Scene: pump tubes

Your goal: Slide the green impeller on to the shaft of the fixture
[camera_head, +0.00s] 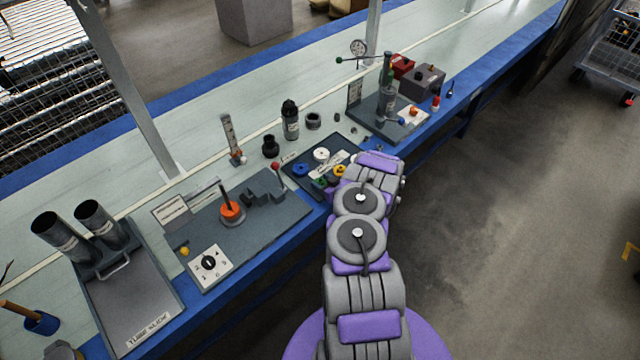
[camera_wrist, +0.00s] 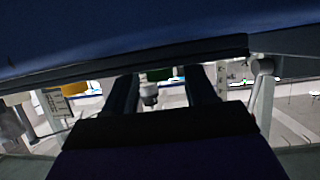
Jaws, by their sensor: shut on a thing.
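My gripper (camera_wrist: 163,78) has its two dark fingers in the wrist view, shut on a dark green piece, the green impeller (camera_wrist: 177,72), of which only a small part shows. In the head view my arm hides most of the gripper, and a bit of green (camera_head: 319,183) shows at the tray's front edge, left of the arm. The fixture (camera_head: 275,223) is a dark plate left of the arm. It bears an orange round part (camera_head: 231,212) with a thin upright shaft (camera_head: 223,190). The green piece is apart from this shaft, to its right.
A dark tray (camera_head: 292,182) holds blue (camera_head: 301,169), white (camera_head: 321,155) and yellow (camera_head: 339,171) round parts. Dark bottles stand behind it. A second station (camera_head: 366,122) with a column is at the right, and a tube rack (camera_head: 150,318) at the left.

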